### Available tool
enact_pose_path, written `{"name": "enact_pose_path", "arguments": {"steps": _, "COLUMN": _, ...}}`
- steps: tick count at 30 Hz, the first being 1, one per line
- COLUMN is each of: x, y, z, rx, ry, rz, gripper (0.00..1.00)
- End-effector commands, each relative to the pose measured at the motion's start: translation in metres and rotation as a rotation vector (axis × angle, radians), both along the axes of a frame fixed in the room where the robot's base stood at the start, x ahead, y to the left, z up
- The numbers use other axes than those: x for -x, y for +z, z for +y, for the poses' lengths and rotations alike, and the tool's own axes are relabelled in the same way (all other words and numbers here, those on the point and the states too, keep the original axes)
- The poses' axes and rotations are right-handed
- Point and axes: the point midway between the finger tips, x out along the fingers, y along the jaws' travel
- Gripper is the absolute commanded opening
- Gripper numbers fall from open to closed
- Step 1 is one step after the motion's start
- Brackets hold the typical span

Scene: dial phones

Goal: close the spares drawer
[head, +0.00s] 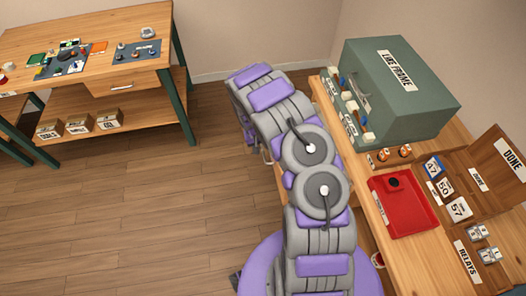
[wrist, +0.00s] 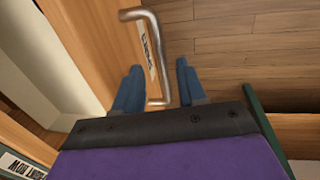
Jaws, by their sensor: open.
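The wrist view shows a wooden drawer front (wrist: 88,35) with a metal bar handle (wrist: 156,55) and a partly hidden white label (wrist: 145,42). I take it for the spares drawer, but its label is not fully readable. A pale space behind the front suggests that it stands partly open. My gripper (wrist: 159,66) is open, with its two blue fingers on either side of the handle bar. I cannot tell whether they touch it. In the head view my arm hides the gripper and this drawer.
The right bench (head: 350,180) carries a green LINE FRAME box (head: 420,105), a red tray (head: 425,215) and number cards (head: 459,209). The left workbench (head: 60,30) has a handled drawer (head: 122,85) and bins on its shelf. Wooden floor (head: 130,200) between them is clear.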

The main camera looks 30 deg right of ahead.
Motion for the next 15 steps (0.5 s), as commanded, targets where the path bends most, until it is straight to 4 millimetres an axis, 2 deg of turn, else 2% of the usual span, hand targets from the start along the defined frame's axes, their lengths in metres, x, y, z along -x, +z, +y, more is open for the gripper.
{"name": "enact_pose_path", "arguments": {"steps": 1, "x": 0.000, "y": -0.009, "z": -0.002, "rx": 0.000, "ry": 0.000, "rz": 0.000, "gripper": 0.40}}
{"name": "enact_pose_path", "arguments": {"steps": 6, "x": 0.001, "y": -0.024, "z": -0.006, "rx": -0.002, "ry": 0.000, "rz": -0.001, "gripper": 0.40}}
{"name": "enact_pose_path", "arguments": {"steps": 15, "x": 0.002, "y": -0.028, "z": -0.006, "rx": -0.001, "ry": 0.001, "rz": 0.001, "gripper": 0.40}}
